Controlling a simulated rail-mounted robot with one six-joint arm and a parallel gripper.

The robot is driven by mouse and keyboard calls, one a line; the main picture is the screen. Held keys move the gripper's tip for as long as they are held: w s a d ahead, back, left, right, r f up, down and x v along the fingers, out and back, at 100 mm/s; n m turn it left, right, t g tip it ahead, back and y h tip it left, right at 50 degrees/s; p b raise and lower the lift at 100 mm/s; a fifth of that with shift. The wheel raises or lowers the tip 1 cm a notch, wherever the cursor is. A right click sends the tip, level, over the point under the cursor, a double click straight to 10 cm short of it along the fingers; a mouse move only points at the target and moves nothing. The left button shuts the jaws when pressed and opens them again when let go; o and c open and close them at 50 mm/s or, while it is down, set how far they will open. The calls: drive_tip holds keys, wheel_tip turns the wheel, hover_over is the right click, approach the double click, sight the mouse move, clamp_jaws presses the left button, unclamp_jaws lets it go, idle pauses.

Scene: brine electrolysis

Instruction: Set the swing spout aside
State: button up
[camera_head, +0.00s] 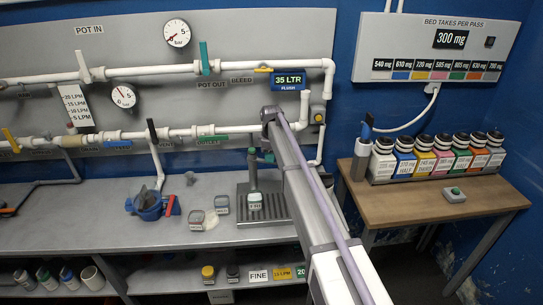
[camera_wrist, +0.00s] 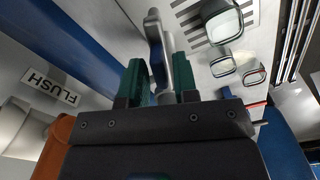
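The swing spout (camera_wrist: 155,30) is a grey metal piece, and in the wrist view it rises between the two green fingers of my gripper (camera_wrist: 160,83). The fingers stand on either side of it with little or no gap. I cannot tell whether they press on it. In the head view the grey spout post (camera_head: 253,175) stands at the back of the drain tray, with green parts near its top. My own arm hides most of my gripper there.
The dark drain tray (camera_head: 274,208) holds a small labelled jar (camera_head: 255,201). Two more jars (camera_head: 222,204) (camera_head: 196,219) stand to its left, near a blue cup (camera_head: 149,205). White pipes (camera_head: 170,133) run along the wall behind. A wooden table (camera_head: 400,202) with several bottles stands right.

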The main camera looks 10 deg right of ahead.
drive_tip(key=shift+o, duration=0.8)
drive_tip(key=shift+r, duration=0.1)
wheel_tip(320, 180, up, 11)
drive_tip(key=p, duration=1)
drive_tip(key=shift+f+p, duration=0.2)
drive_tip(key=shift+p, duration=0.2)
drive_tip(key=s+d+f+m+b, duration=0.2)
drive_tip(key=s+m, duration=0.2)
drive_tip(key=s, duration=1)
drive_tip(key=s+d+f+m+b, duration=0.2)
drive_tip(key=s+m, duration=0.3)
drive_tip(key=s, duration=0.9)
drive_tip(key=s+d+f+m+b, duration=0.2)
drive_tip(key=s+f+m+b, duration=0.2)
drive_tip(key=s, duration=1)
drive_tip(key=shift+s+m, duration=0.3)
drive_tip(key=shift+m, duration=0.1)
